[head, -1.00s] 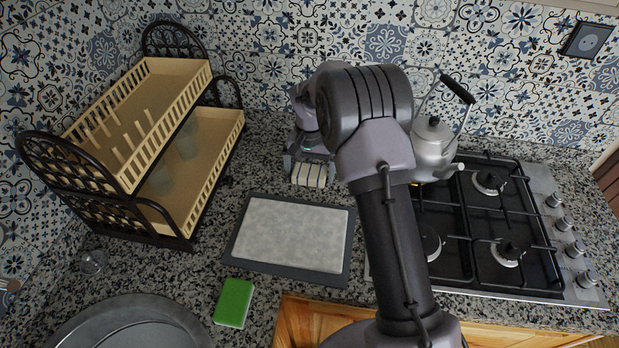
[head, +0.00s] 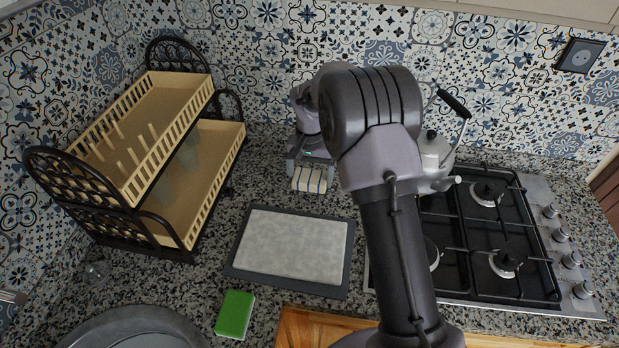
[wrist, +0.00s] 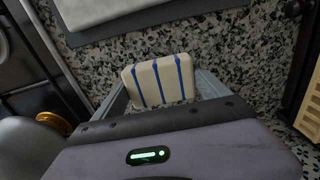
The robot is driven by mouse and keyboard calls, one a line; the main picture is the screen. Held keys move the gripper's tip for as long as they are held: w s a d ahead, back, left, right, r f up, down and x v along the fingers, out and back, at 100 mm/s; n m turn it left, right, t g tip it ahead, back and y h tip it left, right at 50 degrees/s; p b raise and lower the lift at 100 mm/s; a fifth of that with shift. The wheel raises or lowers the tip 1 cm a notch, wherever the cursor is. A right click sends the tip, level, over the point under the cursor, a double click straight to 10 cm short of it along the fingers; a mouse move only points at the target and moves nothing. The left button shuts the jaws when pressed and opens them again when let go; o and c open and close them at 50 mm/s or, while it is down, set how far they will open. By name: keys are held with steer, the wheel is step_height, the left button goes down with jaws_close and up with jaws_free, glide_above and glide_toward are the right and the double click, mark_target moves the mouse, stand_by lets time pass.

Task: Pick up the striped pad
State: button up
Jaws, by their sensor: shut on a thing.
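The striped pad (head: 309,179) is a small cream block with blue stripes, behind the grey mat in the head view. In the wrist view the pad (wrist: 160,82) stands between the two fingers, its striped face showing. My gripper (head: 310,165) is closed on the pad from both sides; the fingers also show in the wrist view (wrist: 163,90). The pad's far side is hidden by the gripper. Whether it is clear of the counter is hard to tell.
A grey mat with a dark border (head: 234,262) lies in front. A wooden dish rack (head: 190,205) stands left, a kettle (head: 433,150) and black gas hob (head: 465,268) right. A green sponge (head: 234,314) and round metal sink (head: 120,325) are near the front.

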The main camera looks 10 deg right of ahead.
steer(key=s, duration=1)
steer(key=s+r+p, duration=0.1)
steer(key=s, duration=0.4)
steer(key=shift+s+r, duration=0.1)
steer(key=shift+s, duration=0.05)
